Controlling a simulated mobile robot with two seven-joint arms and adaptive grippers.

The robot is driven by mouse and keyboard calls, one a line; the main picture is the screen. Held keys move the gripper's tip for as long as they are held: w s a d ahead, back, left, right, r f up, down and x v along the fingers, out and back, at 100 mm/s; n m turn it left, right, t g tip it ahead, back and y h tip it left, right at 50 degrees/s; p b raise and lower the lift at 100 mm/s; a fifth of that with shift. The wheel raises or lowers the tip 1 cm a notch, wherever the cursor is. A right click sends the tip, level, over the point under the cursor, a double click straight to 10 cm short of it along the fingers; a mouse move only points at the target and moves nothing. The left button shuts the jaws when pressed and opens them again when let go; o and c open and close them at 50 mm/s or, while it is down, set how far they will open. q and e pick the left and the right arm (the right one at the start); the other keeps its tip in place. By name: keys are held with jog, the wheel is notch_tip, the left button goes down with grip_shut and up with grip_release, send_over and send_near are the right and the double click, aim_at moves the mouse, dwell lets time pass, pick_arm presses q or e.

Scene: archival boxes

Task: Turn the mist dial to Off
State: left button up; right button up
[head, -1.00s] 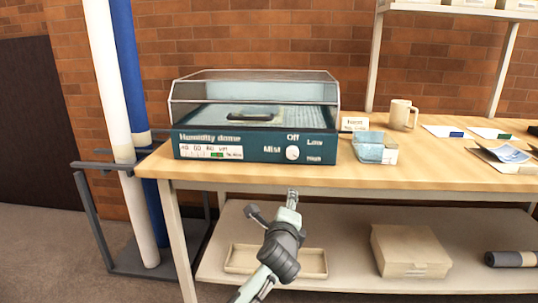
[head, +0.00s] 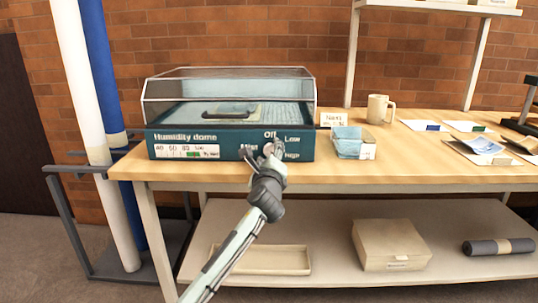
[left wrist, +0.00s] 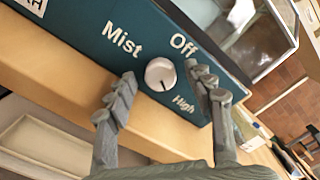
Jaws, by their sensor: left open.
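The mist dial (left wrist: 160,74) is a small round whitish knob on the dark teal front of the humidity dome box (head: 200,146). Labels Mist, Off and High show around it in the left wrist view. A dark mark on its face appears to lie on the side toward High. My left gripper (left wrist: 162,80) is open, with one finger on each side of the dial; I cannot tell whether they touch it. In the head view my left gripper (head: 270,158) partly covers the dial. My right gripper is not in view.
The box stands on a wooden table (head: 420,173) with a clear dome lid (head: 230,88). A small blue container (head: 347,143) and a mug (head: 379,109) stand to its right. A lower shelf (head: 330,220) holds a tray (head: 265,259) and a closed box (head: 390,245).

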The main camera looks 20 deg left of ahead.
pick_arm(q)
jog(key=shift+c, duration=0.4)
jog(key=c, duration=1.1)
